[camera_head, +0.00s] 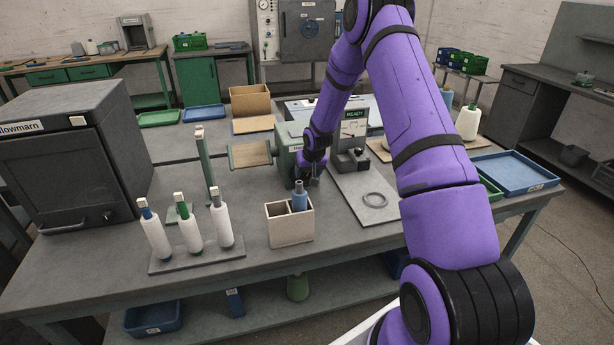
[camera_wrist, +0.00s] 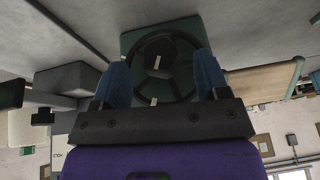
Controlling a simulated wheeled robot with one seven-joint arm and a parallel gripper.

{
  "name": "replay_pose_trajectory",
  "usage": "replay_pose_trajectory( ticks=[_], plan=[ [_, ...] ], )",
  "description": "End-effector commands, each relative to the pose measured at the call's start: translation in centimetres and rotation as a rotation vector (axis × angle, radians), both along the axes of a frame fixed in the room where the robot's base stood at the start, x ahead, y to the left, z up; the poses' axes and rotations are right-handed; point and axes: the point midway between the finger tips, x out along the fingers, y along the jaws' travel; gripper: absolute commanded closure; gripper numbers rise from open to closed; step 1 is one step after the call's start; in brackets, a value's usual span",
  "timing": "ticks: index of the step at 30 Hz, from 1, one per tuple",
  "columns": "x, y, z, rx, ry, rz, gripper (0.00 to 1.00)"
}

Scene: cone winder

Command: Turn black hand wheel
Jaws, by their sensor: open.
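The black hand wheel (camera_wrist: 172,78) is a dark spoked ring on the green face of the winder, in the middle of the wrist view. Small pale marks show on and near it. The winder's green housing (camera_head: 287,139) stands mid-table in the head view, with a pale wooden drum (camera_head: 250,153) on its left side. My gripper (camera_wrist: 161,72) is open, its two blue fingers on the left and right of the wheel. I cannot tell whether they touch the rim. In the head view my gripper (camera_head: 311,174) is small at the housing's front, and the wheel is mostly hidden there.
A beige box (camera_head: 290,228) with a blue-topped spool stands just in front of the winder. A rack (camera_head: 195,255) with white spools stands to its left. A dark oven (camera_head: 70,150) fills the left end.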

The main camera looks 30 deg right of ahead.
Motion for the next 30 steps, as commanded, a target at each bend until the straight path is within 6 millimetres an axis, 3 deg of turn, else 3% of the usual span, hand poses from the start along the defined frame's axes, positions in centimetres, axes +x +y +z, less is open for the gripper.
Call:
replay_pose_trajectory(
  ticks=[6,17,18,24,30],
  plan=[
    [0.8,-0.1,-2.0,0.001,0.001,-0.001,0.32],
    [1.1,-0.1,-2.4,0.000,-0.001,0.000,0.32],
    [1.1,-0.1,-2.4,0.000,-0.001,0.000,0.34],
    [1.0,-0.1,-2.4,0.000,0.000,0.000,0.80],
    [1.0,0.0,-2.5,-0.008,0.003,0.002,0.81]
  ],
)
